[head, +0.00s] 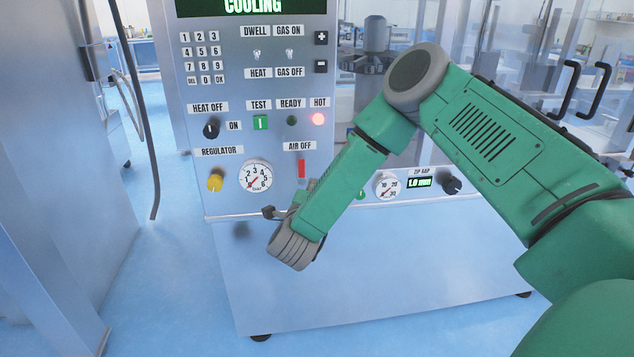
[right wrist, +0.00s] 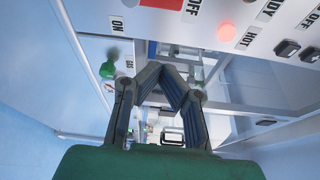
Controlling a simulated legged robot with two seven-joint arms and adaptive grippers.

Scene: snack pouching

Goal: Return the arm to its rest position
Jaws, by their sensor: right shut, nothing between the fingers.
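My right arm (head: 335,180) comes in from the right in the head view, bent at the elbow, with its wrist low in front of the machine's panel. My right gripper (right wrist: 170,78) shows in the right wrist view with its dark fingers drawn together and nothing between them. In the head view it is mostly hidden behind my wrist, so I cannot tell whether it touches the machine. My left gripper is in neither view.
The machine (head: 330,275) stands close ahead. Its panel has a keypad (head: 202,57), a yellow regulator knob (head: 215,182), a pressure gauge (head: 256,175), a red air lever (head: 301,167) and a lit hot lamp (head: 318,119). A grey cabinet (head: 60,190) stands at left. Blue floor lies between.

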